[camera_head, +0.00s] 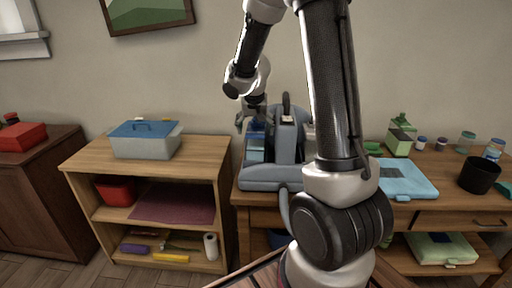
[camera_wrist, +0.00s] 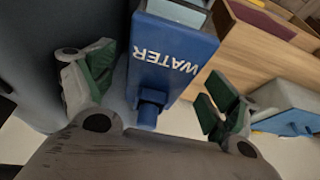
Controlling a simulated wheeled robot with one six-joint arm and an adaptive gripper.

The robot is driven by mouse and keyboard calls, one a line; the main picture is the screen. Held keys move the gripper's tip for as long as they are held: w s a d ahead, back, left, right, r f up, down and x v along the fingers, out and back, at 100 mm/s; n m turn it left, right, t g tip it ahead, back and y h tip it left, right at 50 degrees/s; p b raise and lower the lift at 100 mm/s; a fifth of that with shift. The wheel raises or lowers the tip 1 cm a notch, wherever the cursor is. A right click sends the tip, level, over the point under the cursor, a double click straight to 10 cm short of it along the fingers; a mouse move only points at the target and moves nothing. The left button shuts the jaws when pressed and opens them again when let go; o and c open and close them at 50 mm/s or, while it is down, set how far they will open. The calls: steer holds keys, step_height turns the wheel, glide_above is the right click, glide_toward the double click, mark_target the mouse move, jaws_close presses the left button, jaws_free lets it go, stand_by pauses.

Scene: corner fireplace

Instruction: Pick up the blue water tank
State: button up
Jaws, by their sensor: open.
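The blue water tank (camera_wrist: 170,60) is in the middle of the wrist view, with white lettering "WATER" and a blue cap at its near end. In the head view the tank (camera_head: 256,142) shows small at the left side of a grey-blue machine (camera_head: 270,178). My gripper (camera_wrist: 155,92) is open, with one green-padded finger on each side of the tank in the picture and gaps on both sides. I cannot tell how deep the fingers reach. In the head view my gripper (camera_head: 252,112) is above the tank, and my arm hides part of the machine.
A wooden shelf (camera_head: 205,150) at left bears a grey box with a blue lid (camera_head: 146,139). On the right part of the desk are a light blue case (camera_head: 405,180), a black cup (camera_head: 479,176) and several small jars. The wall is close behind.

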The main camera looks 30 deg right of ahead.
steer(key=x, duration=0.4)
steer(key=shift+s, duration=0.1)
steer(key=c, duration=1.6)
steer(key=shift+o, duration=0.2)
steer(key=shift+r, duration=0.1)
